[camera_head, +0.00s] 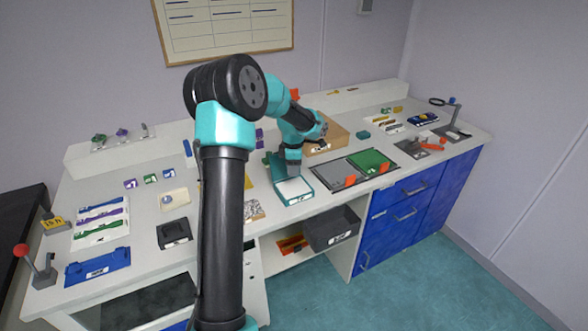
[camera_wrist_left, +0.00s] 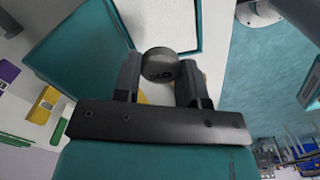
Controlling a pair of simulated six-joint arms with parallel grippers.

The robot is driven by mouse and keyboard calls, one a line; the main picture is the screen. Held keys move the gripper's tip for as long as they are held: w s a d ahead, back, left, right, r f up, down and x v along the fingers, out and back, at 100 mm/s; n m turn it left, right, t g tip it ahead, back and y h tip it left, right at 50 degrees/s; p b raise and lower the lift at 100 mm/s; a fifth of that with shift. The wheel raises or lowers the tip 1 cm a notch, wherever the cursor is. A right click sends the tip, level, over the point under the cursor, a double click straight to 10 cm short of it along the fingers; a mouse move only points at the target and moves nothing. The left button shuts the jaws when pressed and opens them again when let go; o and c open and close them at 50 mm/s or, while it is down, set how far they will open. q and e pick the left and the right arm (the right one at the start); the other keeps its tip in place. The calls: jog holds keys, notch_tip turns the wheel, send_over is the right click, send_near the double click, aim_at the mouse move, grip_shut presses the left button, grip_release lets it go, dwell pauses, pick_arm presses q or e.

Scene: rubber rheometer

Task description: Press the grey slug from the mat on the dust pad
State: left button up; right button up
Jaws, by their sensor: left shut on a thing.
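My left gripper (camera_head: 291,174) is over the teal open box with a white pad (camera_head: 295,190), which I take to be the dust pad. In the left wrist view my left gripper (camera_wrist_left: 160,74) is shut on the grey slug (camera_wrist_left: 158,64), a short dark grey cylinder with lettering. The pad's white face shows beyond it (camera_wrist_left: 165,22), with the teal lid (camera_wrist_left: 75,45) to the left. I cannot tell whether the slug touches the pad. In the head view the slug is not discernible. A grey mat (camera_head: 338,172) with an orange tag lies right of the pad. My right gripper is not in view.
A green mat (camera_head: 370,161) adjoins the grey one. A cardboard box (camera_head: 326,140) stands behind the pad. A dark bin (camera_head: 331,230) sits on a shelf under the bench front. A patterned card (camera_head: 254,210) lies left of the pad.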

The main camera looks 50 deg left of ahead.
aim_at(293, 187)
pick_arm(q)
jog(key=shift+f, duration=0.1)
jog(key=shift+f, duration=2.9)
jog(key=shift+f, duration=0.65)
dwell(0.9)
jog(key=shift+r, duration=0.15)
jog(key=shift+r, duration=3.45)
